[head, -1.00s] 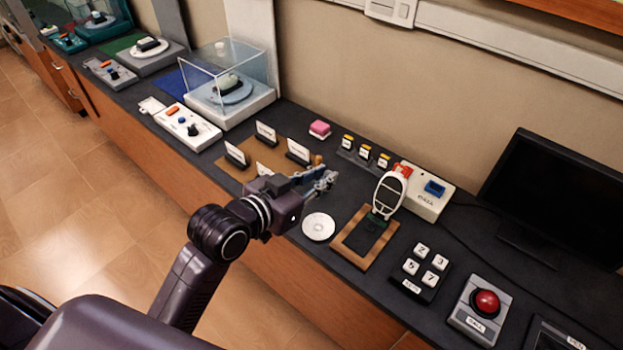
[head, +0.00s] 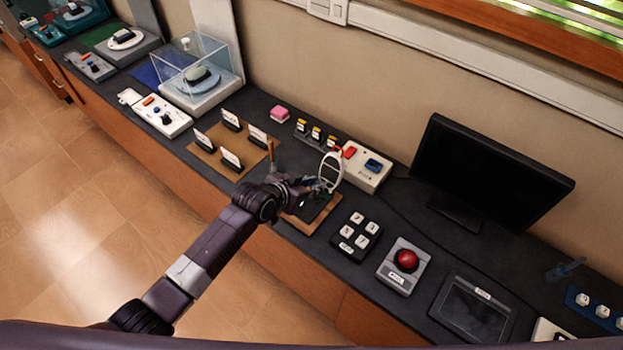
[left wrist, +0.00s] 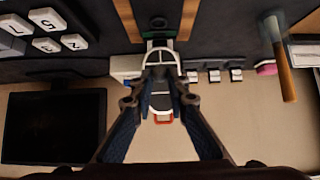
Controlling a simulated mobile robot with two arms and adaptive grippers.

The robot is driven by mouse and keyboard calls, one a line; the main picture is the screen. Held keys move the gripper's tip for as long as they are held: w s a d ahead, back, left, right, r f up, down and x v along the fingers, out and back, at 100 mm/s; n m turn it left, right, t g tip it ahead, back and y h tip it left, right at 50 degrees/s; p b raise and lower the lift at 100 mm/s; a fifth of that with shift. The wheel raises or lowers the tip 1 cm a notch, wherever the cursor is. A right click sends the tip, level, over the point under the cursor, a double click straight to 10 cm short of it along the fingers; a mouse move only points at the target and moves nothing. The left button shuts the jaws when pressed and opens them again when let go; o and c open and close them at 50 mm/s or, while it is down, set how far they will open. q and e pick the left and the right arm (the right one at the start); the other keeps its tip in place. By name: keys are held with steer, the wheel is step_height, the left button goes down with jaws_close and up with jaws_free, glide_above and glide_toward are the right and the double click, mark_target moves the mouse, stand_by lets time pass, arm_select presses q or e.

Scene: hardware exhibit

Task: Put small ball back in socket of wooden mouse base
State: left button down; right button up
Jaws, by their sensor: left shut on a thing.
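My left gripper (head: 313,184) is low over the dark inlay of a wood-rimmed board (head: 334,204), close to an upright white oval piece with dark bars (head: 331,170). The socket cannot be made out. My right gripper is out of view.
A white box with red and blue parts (head: 362,168) stands behind the oval. A number-key block (head: 354,233), a red button box (head: 404,263) and a monitor (head: 488,178) are to the right. A tan board with cards (head: 213,160) and an upright wooden-handled tool (head: 271,158) are left.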

arm_select(q)
steer(key=shift+a+f+b, duration=0.15)
steer(key=shift+f+b, duration=0.3)
steer(key=shift+f, duration=0.15)
steer(key=shift+f+b, duration=0.35)
step_height(320, 180, down, 2)
steer(key=shift+f+b, duration=0.25)
steer(key=shift+b, duration=1)
steer(key=shift+w+f+b, duration=0.1)
steer(key=shift+f+b, duration=0.45)
steer(key=shift+f, duration=0.25)
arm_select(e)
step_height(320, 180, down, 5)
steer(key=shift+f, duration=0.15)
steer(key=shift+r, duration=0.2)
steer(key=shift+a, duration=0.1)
arm_select(q)
steer(key=shift+f, duration=0.3)
